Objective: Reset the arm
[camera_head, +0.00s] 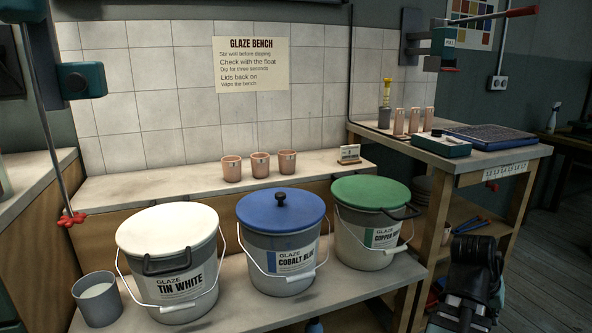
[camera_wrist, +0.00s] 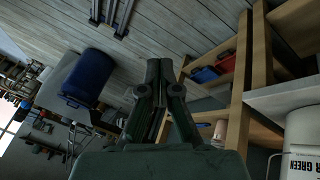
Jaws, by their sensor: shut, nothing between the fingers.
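My gripper (camera_wrist: 159,72) is shut and empty in the wrist view, its dark fingers together against a background of floor planks. In the head view, my dark arm end (camera_head: 470,282) stands at the lower right, in front of the wooden side bench and right of the green-lidded bucket (camera_head: 370,192). I cannot make out the fingertips there.
A white-lidded bucket (camera_head: 168,226) and a blue-lidded bucket (camera_head: 281,207) stand on the low bench. Three pink cups (camera_head: 260,162) sit on the ledge behind. The side bench (camera_head: 450,162) holds cups and a tray. A blue bin (camera_wrist: 88,77) stands on the floor.

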